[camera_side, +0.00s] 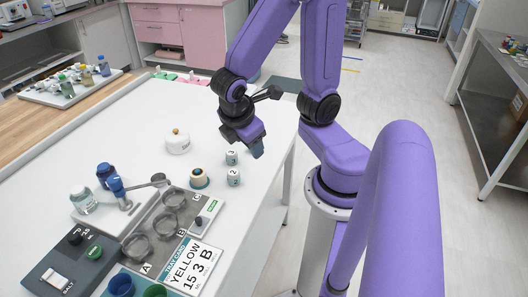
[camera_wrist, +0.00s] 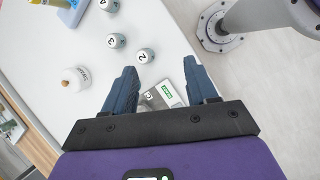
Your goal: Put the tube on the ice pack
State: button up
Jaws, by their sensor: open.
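My gripper (camera_side: 257,152) is open and empty, above the white table near its right edge, just right of the numbered cylinders. In the wrist view its two blue fingers (camera_wrist: 160,67) are spread apart, with bare table and part of a white box with a green label (camera_wrist: 167,93) between them. I cannot clearly pick out a tube in either view. I cannot identify an ice pack in either view.
Small numbered cylinders (camera_side: 233,178) and a lidded white jar (camera_side: 177,142) stand near my gripper. A grey tray (camera_side: 128,230) with round dishes, bottles (camera_side: 84,200), a card (camera_side: 192,264) and cups (camera_side: 121,285) crowd the front.

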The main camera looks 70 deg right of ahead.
jog(key=s+a+r+y, duration=0.3)
jog(key=s+a+y, duration=0.2)
jog(key=s+a, duration=0.1)
jog(key=shift+s, duration=0.2)
dwell(1.0)
